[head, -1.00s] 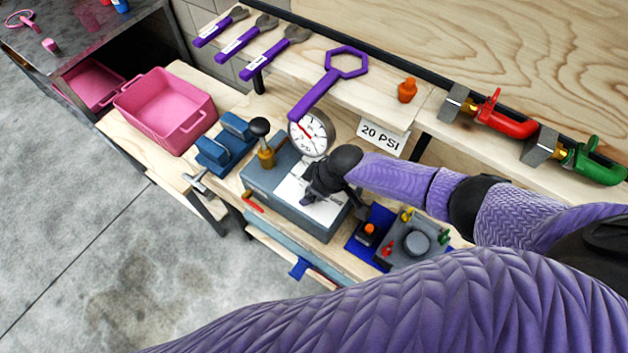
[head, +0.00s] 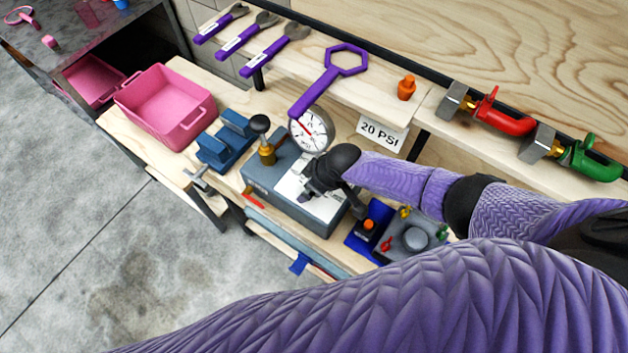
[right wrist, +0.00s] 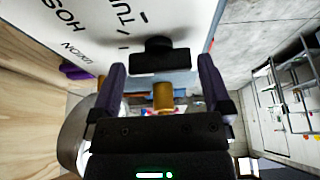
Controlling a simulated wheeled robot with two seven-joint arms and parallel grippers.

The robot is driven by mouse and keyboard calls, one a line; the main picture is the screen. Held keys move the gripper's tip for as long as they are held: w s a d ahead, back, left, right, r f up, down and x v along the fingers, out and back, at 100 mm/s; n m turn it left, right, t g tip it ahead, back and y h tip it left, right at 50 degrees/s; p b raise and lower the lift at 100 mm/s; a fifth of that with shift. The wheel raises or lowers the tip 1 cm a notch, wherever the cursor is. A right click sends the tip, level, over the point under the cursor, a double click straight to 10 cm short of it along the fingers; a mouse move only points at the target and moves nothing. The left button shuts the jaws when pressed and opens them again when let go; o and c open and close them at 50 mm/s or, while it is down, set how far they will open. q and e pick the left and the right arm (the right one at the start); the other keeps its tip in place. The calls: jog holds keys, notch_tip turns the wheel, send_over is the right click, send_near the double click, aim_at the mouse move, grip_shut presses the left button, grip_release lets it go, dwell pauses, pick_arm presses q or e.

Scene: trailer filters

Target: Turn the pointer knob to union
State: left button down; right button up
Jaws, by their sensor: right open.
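My right gripper (right wrist: 161,72) is open, with one finger on either side of the knob; contact cannot be told. In the head view my right gripper (head: 312,190) is over the grey box (head: 262,180) and its white label, hiding the knob. The knob's exact pointing direction is unclear. My left gripper is not in view.
Purple tools lie on the shelf above.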

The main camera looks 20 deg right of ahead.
jog(key=p+v, duration=0.4)
jog(key=v, duration=0.6)
jog(key=shift+s+f, duration=0.1)
